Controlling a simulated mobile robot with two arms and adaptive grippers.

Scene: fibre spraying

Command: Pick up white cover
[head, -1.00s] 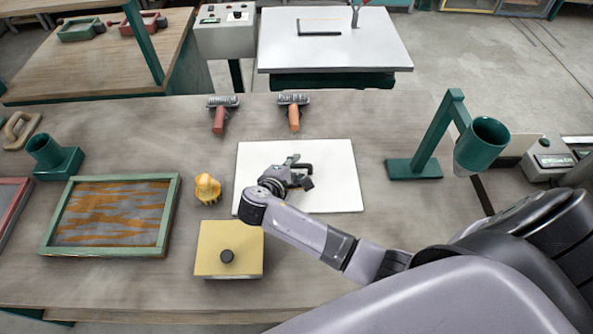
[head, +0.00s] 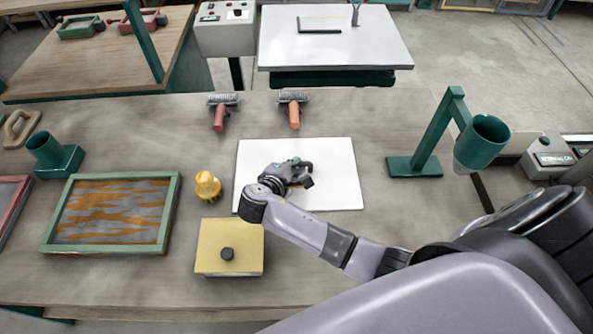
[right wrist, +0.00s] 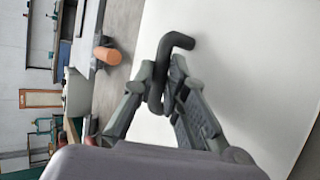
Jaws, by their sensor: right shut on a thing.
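The white cover (head: 335,160) is a flat white board in the middle of the table in the head view. It lies level, and I cannot tell whether it touches the table. Its black bent handle (right wrist: 180,42) shows in the right wrist view, above the white surface (right wrist: 245,70). My right gripper (head: 302,174) is over the middle of the cover and hides most of the handle in the head view. In the right wrist view its fingers (right wrist: 165,82) are shut around the handle. My left gripper is not in view.
A yellow box with a black knob (head: 213,233), a small yellow-orange piece (head: 207,186) and a green-framed screen (head: 172,205) lie left of the cover. Two brushes (head: 219,118) (head: 294,115) lie behind it. A green stand with a cup (head: 428,140) is at right.

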